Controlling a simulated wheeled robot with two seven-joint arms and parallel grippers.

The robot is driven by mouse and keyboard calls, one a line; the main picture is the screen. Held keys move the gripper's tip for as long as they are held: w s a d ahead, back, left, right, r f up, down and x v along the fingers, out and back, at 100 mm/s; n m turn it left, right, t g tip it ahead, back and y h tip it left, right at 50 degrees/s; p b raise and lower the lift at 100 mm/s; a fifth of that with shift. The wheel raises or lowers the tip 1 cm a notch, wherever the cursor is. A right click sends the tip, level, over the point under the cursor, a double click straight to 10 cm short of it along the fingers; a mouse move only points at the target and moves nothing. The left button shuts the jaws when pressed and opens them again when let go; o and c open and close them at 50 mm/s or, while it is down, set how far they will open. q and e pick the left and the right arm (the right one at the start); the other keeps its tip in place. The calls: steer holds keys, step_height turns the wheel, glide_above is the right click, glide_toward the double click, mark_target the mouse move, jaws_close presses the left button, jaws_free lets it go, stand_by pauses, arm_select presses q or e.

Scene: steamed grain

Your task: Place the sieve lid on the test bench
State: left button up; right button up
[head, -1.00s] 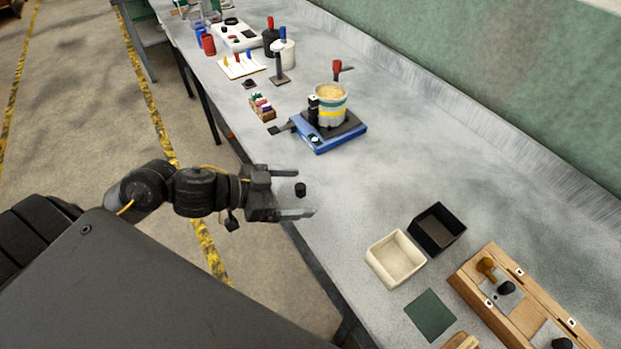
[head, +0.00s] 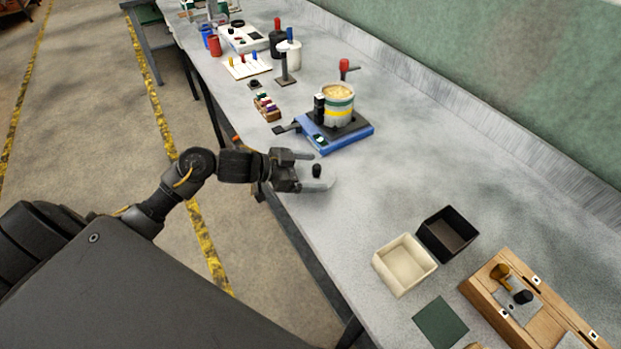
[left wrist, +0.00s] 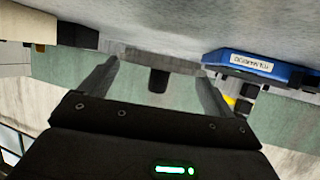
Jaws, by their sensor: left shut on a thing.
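My left gripper (head: 311,171) reaches over the near edge of the test bench (head: 390,160), in front of the blue-based device. It is shut on the sieve lid (head: 328,180), a pale grey disc with a black knob (head: 317,170). The disc's colour blends with the bench top, so its outline is faint. In the left wrist view the lid (left wrist: 150,56) shows edge-on between the two fingers, its dark knob (left wrist: 158,80) between them. I cannot tell whether the lid touches the bench. My right gripper is not in view.
Just behind the gripper stands the blue device (head: 345,140) with a banded pot (head: 338,105) of grain. A cream box (head: 404,265), a black box (head: 447,233) and a wooden case (head: 540,305) stand at lower right. Bench between is clear.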

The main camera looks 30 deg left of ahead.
mark_target(305, 177)
arm_select(q)
steer(key=f, duration=0.3)
steer(key=shift+w, duration=0.2)
steer(key=shift+f, duration=0.3)
steer(key=shift+f, duration=0.1)
steer(key=o, duration=0.8)
steer(key=shift+c, duration=0.2)
steer(key=shift+a, duration=0.1)
steer(key=v, duration=1.2)
steer(key=shift+b, duration=0.35)
